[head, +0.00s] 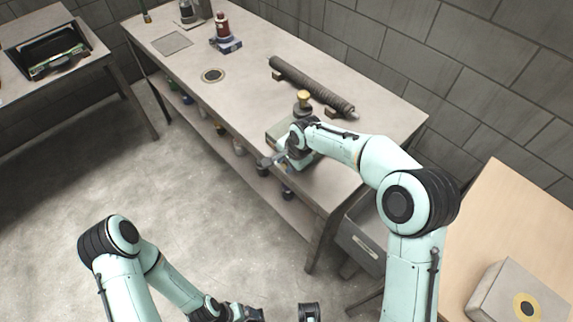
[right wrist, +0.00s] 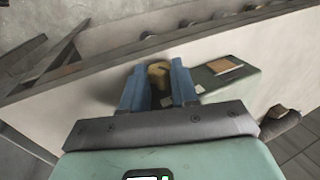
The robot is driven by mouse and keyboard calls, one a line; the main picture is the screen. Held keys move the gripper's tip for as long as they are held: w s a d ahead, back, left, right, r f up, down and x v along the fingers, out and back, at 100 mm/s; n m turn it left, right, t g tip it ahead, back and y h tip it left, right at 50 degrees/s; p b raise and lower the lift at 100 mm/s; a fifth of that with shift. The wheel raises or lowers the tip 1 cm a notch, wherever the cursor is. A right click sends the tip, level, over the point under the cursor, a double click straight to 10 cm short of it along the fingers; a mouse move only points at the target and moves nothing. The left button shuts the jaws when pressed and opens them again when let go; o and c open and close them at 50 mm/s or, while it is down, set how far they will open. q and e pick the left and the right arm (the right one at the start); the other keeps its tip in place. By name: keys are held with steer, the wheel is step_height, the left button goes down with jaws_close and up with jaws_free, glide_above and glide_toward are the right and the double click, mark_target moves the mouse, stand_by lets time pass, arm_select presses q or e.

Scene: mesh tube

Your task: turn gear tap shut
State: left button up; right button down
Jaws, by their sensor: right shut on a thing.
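My right gripper (head: 268,163) is at the front edge of the long bench, beside a pale green box (head: 279,133). In the right wrist view, its two blue fingers (right wrist: 158,87) are on either side of a brass-coloured tap part (right wrist: 158,72), which I take to be the gear tap; they are shut on it. The green box (right wrist: 240,84) with a tan panel is just right of the fingers there. The hand hides much of the tap and box in the head view. My left gripper (head: 240,313) is low at the bottom edge, partly cut off, its fingers unclear.
A ridged dark tube (head: 312,87) lies on the long bench behind the box, near a brass knob (head: 303,98). A red-topped device (head: 223,35) stands farther left. A drawer (head: 362,243) is under the bench's right end. The floor in front is clear.

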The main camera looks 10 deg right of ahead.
steer(key=c, duration=0.9)
jaws_free()
steer(key=shift+o, duration=0.2)
steer(key=shift+r, duration=0.1)
steer(key=v, duration=1.3)
steer(key=shift+s, duration=0.15)
